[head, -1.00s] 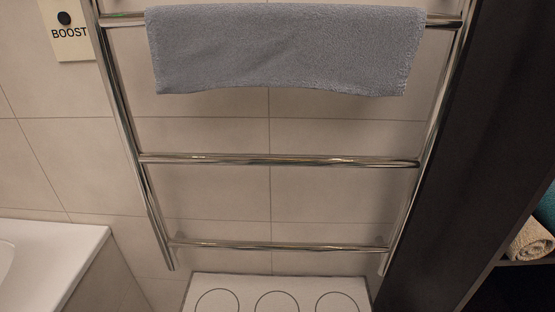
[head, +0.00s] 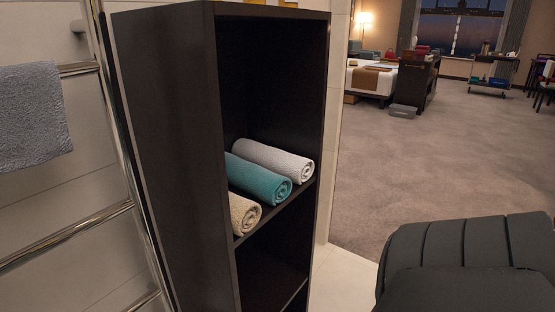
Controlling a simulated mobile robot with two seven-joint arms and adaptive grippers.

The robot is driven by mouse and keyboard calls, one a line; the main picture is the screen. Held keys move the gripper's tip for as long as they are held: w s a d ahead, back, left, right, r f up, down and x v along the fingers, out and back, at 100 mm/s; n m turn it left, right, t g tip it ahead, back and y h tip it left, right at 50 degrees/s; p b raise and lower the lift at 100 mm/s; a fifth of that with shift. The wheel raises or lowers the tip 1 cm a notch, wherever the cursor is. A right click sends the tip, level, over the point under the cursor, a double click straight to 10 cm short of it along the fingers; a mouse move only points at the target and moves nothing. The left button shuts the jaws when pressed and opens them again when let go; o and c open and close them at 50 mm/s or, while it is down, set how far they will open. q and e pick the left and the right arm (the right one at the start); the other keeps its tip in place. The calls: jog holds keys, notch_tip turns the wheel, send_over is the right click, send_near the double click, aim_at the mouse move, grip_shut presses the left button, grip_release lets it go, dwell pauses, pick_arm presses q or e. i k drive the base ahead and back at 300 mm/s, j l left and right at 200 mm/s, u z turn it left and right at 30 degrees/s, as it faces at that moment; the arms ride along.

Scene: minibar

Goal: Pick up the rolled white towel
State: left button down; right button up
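The rolled white towel (head: 274,160) lies on a middle shelf of a tall dark open cabinet (head: 170,150). It is the farthest of three rolled towels, with its spiral end facing the open side. A teal rolled towel (head: 258,178) lies beside it, and a beige rolled towel (head: 244,213) lies nearest. The far end of the white roll runs back into the cabinet. Neither of my grippers shows in the head view.
A chrome towel rail (head: 70,238) with a grey towel (head: 30,115) stands left of the cabinet. A dark ribbed, padded-looking shape (head: 470,265) fills the lower right. Open carpet (head: 430,165) lies beyond, with a bed (head: 372,80) at the back.

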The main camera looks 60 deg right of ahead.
aim_at(299, 169)
jog(key=z, duration=1.65)
jog(key=u, duration=0.35)
jog(key=l+u, duration=0.15)
jog(key=u, duration=0.25)
jog(key=l+u, duration=0.1)
jog(key=u, duration=0.25)
jog(key=l+u, duration=0.4)
jog(key=l, duration=0.15)
jog(key=k+l+u, duration=0.1)
jog(key=l+u, duration=0.3)
jog(key=k+l+u, duration=0.1)
jog(key=l, duration=0.3)
jog(key=k+l+u, duration=0.1)
jog(key=l, duration=0.3)
jog(key=k+l+u, duration=0.1)
jog(key=l, duration=0.3)
jog(key=k, duration=0.05)
